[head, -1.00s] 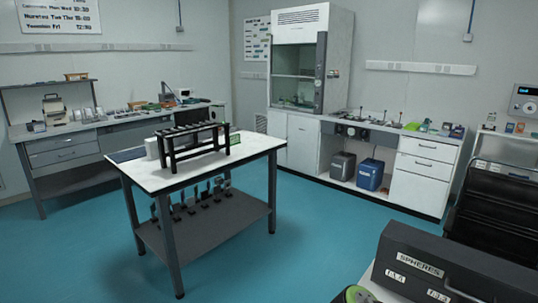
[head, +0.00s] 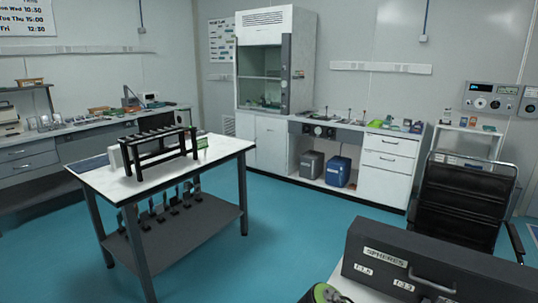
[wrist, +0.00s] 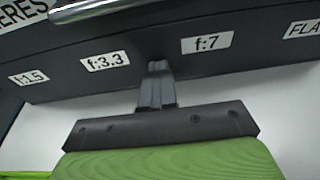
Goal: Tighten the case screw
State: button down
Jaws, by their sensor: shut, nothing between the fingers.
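A dark case (head: 400,263) labelled SPHERES stands at the lower right of the head view, with a handle on its front and small labels below the name. In the wrist view the case's dark front (wrist: 260,52) fills the top, with labels f:1.5, f:3.3 and f:7. My gripper (wrist: 157,68) is shut and empty, its fingertips in front of the case between the f:3.3 and f:7 labels. I cannot tell whether they touch it. No screw can be made out in either view.
The case rests on a white surface (head: 346,287). A black chair (head: 468,200) stands behind it. A white-topped table (head: 150,180) with a black rack (head: 160,150) is at the left. A fume hood (head: 262,85) and a bench line the back wall. Blue floor (head: 250,265) lies open between.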

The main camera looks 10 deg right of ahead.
jog(key=shift+w+a, duration=0.35)
jog(key=shift+w, duration=0.35)
jog(key=shift+w+d+f, duration=0.1)
jog(key=shift+w+f, duration=0.1)
jog(key=shift+w, duration=0.05)
jog(key=shift+s+r+p, duration=0.15)
jog(key=shift+r+p, duration=0.25)
jog(key=shift+p, duration=0.3)
jog(key=s+a+b, duration=0.3)
jog(key=a, duration=0.1)
jog(key=shift+s+f, duration=0.25)
jog(key=shift+s, duration=0.05)
jog(key=shift+s+a+r, duration=0.2)
jog(key=shift+s+a, duration=0.05)
